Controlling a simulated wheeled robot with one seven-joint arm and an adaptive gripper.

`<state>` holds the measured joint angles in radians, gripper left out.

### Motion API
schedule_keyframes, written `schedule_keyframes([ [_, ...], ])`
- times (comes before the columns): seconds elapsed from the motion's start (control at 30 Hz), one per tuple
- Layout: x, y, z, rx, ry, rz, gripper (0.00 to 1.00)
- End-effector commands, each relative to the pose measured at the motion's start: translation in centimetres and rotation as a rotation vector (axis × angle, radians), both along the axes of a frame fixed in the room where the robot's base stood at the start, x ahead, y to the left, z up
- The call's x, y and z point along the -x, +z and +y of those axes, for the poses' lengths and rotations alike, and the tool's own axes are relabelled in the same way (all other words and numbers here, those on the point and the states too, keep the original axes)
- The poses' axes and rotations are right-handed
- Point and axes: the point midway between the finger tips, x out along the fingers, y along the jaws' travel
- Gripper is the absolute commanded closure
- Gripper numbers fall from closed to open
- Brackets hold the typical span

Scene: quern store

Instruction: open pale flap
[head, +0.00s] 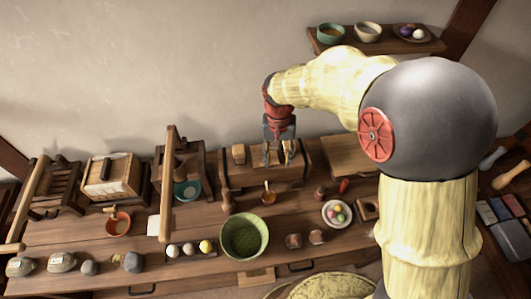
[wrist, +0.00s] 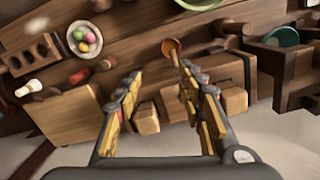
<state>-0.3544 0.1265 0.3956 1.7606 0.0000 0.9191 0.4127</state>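A pale, flat wooden board (head: 348,156) lies at the back of the bench, right of a brown wooden chest (head: 262,176). It is the palest flap-like panel near my gripper, but I cannot tell whether it is hinged. In the wrist view the board (wrist: 68,118) is left of my fingers and clear of them. My gripper (head: 279,142) points down over the chest's right part. In the wrist view my gripper (wrist: 160,72) is open. Small wooden blocks (wrist: 146,118) show between and beside the fingers; contact cannot be told.
A green bowl (head: 244,237) and a plate of coloured eggs (head: 337,213) are nearer the front. A teal bowl (head: 187,191) sits to the left. A wall shelf (head: 375,42) holds bowls above.

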Motion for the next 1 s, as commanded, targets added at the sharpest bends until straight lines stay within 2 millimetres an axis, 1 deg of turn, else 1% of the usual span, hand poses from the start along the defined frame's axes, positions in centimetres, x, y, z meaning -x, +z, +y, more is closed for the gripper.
schedule_keyframes([
  [0.03,-1.1,-1.3,1.0,0.007,-0.036,0.009,0.61],
  [0.1,-2.8,-2.6,2.1,0.012,-0.107,0.009,0.61],
  [0.17,-4.4,-3.2,2.9,0.014,-0.178,0.000,0.61],
  [0.23,-6.3,-2.8,3.6,0.006,-0.267,-0.025,0.61],
  [0.33,-8.0,-1.4,4.3,-0.009,-0.376,-0.060,0.61],
  [0.37,-8.2,-1.2,4.4,-0.011,-0.403,-0.064,0.61],
  [0.5,-8.1,-1.2,4.3,-0.007,-0.496,-0.061,0.61],
  [0.57,-8.1,-1.3,4.3,-0.005,-0.518,-0.061,0.61],
  [0.67,-8.0,-2.0,4.3,-0.004,-0.530,-0.059,0.61],
  [1.0,-7.9,-7.0,4.2,-0.003,-0.528,-0.058,0.61],
])
